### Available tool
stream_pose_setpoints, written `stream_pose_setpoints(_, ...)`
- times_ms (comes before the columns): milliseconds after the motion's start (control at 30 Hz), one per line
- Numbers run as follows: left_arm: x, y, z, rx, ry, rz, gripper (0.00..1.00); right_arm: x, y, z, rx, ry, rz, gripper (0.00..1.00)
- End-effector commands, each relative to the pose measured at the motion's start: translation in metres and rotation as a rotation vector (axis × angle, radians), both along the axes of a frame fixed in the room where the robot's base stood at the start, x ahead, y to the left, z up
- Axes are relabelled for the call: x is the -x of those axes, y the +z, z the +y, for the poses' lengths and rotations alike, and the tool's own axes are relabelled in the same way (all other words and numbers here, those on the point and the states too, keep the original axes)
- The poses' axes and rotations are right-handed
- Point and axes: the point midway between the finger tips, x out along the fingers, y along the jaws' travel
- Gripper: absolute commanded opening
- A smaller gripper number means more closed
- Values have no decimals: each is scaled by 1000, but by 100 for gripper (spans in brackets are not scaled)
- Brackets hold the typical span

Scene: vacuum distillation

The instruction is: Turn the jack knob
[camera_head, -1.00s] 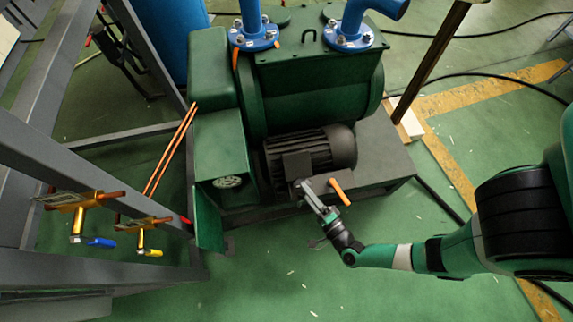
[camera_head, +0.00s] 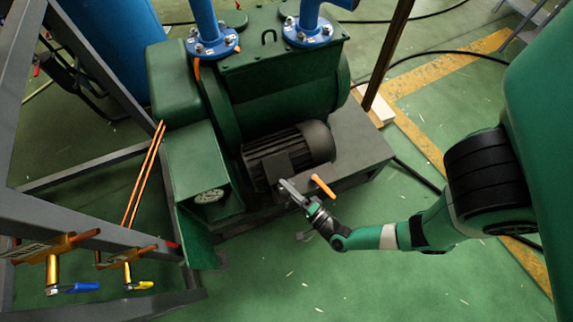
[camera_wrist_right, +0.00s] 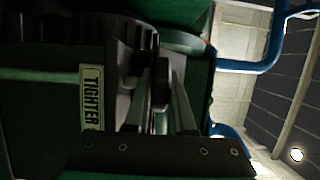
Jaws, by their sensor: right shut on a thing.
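My right gripper (camera_head: 286,188) is at the front of the black ribbed motor (camera_head: 290,155), to the left of an orange handle (camera_head: 323,186). In the right wrist view, the two fingers (camera_wrist_right: 164,100) close around a dark rounded piece (camera_wrist_right: 160,85), which looks like the jack knob. Its far side and full shape are hidden in shadow between the fingers. My left gripper is not in view.
The green pump (camera_head: 280,85) with blue pipes (camera_head: 205,20) stands behind the motor. At the left, a grey frame (camera_head: 110,165) carries brass valves with a blue handle (camera_head: 80,288) and a yellow handle (camera_head: 140,285). The green floor (camera_head: 300,275) in front is clear.

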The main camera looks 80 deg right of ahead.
Motion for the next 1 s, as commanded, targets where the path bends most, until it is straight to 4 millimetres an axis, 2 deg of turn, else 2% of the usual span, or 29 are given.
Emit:
stream_pose_setpoints(267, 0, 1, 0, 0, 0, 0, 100, -1, 0, 1, -2, -25, -1, 0)
stream_pose_setpoints(467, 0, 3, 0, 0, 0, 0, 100, -2, 1, 3, -3, -109, -2, 0)
stream_pose_setpoints(1000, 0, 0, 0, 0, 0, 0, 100, -2, 0, 1, -2, -588, 1, 0)
